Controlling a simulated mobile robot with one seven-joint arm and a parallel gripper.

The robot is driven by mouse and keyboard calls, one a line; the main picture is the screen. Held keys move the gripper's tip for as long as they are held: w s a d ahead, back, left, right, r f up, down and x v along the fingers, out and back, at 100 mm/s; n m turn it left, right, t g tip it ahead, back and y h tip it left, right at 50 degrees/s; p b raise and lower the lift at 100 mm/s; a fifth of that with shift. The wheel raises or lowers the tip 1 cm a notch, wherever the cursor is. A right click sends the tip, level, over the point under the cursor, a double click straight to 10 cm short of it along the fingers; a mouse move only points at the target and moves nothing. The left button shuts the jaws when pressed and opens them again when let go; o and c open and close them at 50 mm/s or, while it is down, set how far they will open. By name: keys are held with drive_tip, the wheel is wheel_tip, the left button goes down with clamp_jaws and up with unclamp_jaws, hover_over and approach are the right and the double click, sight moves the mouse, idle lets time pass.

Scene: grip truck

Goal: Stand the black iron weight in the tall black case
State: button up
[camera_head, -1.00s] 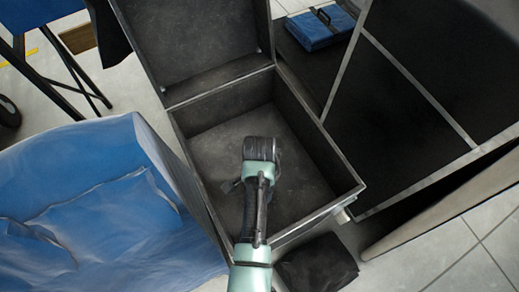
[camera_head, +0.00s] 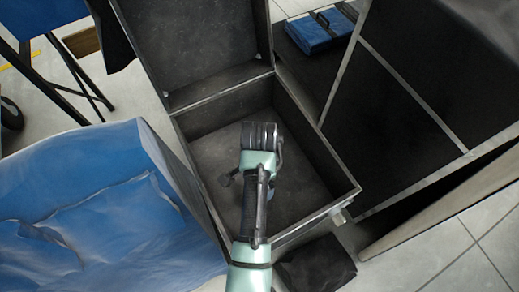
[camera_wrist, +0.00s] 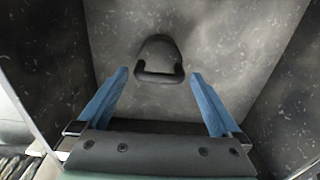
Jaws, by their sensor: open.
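The tall black case (camera_head: 315,145) stands open, its lid (camera_head: 195,45) tipped back.
A blue sheet-covered bulk (camera_head: 90,210) stands close along the case's left side. A dark shelf frame (camera_head: 410,85) stands to the right. A blue bag (camera_head: 320,30) lies behind, and a black cloth-like thing (camera_head: 318,265) lies in front of the case.

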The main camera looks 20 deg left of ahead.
wheel_tip(320, 180, up, 4)
drive_tip(key=shift+r+p, duration=0.15)
drive_tip(key=shift+p, duration=0.2)
